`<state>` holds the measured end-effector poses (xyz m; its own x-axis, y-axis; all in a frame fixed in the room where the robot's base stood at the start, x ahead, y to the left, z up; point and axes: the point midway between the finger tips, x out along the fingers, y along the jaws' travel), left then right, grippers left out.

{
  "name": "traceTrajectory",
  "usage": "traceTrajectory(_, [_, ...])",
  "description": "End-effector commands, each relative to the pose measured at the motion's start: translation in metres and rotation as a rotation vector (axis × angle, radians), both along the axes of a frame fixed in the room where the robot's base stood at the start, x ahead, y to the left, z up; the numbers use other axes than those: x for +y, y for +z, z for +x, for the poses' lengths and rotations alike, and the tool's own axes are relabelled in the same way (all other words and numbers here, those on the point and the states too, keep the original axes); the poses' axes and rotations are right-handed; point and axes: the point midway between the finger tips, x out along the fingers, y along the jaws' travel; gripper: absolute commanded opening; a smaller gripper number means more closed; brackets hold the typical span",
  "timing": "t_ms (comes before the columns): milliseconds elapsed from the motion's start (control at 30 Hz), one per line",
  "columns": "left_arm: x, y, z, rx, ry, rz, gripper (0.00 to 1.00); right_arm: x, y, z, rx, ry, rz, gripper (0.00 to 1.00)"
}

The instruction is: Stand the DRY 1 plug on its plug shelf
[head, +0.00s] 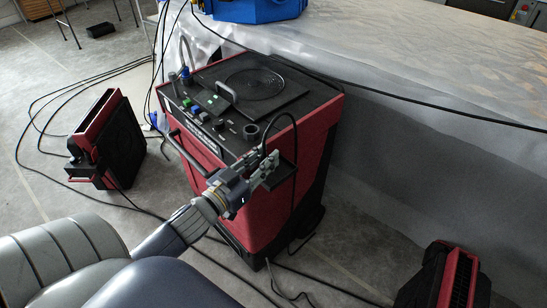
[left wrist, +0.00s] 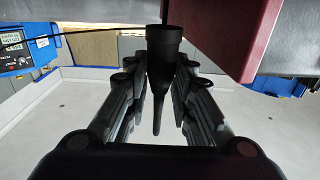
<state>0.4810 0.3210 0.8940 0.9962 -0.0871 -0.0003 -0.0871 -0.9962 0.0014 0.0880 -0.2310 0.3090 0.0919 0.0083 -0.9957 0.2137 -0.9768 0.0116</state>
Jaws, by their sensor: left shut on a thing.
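My left gripper (head: 268,170) is at the front right corner of the red and black machine (head: 215,165). In the left wrist view, the left gripper (left wrist: 158,100) has its fingers on both sides of a black tapered plug (left wrist: 163,60), shut on it. The plug's wide end is up in that view and its thin end points down between the fingers. In the head view the gripper mostly hides the plug, and a black cable loops above it. A small black ledge (head: 288,172) juts from the machine beside the gripper; I cannot tell if the plug touches it. My right gripper is out of view.
Red and black blower units stand on the floor at left (head: 120,145) and at lower right (head: 450,278). Black cables (head: 45,110) lie across the floor. A sheet-covered surface (head: 400,55) with a blue case (head: 258,10) lies behind the machine.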

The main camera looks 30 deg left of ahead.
Motion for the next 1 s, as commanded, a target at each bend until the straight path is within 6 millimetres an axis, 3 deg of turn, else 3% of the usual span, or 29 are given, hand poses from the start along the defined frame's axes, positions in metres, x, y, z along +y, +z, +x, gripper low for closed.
traceTrajectory(100, [0.002,0.000,0.023,-0.004,-0.001,0.004,0.00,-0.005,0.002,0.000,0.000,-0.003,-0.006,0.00])
traceTrajectory(300, [0.004,-0.004,0.044,-0.001,-0.001,0.000,0.00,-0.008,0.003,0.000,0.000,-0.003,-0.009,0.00])
traceTrajectory(467, [0.004,-0.011,0.047,0.001,0.000,-0.001,0.00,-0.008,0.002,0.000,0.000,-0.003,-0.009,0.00])
traceTrajectory(700, [0.004,-0.040,0.047,0.001,0.001,-0.003,0.00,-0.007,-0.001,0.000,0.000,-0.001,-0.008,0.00])
traceTrajectory(1000, [0.004,-0.042,0.047,0.000,-0.001,-0.001,0.00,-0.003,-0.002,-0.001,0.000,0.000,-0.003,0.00])
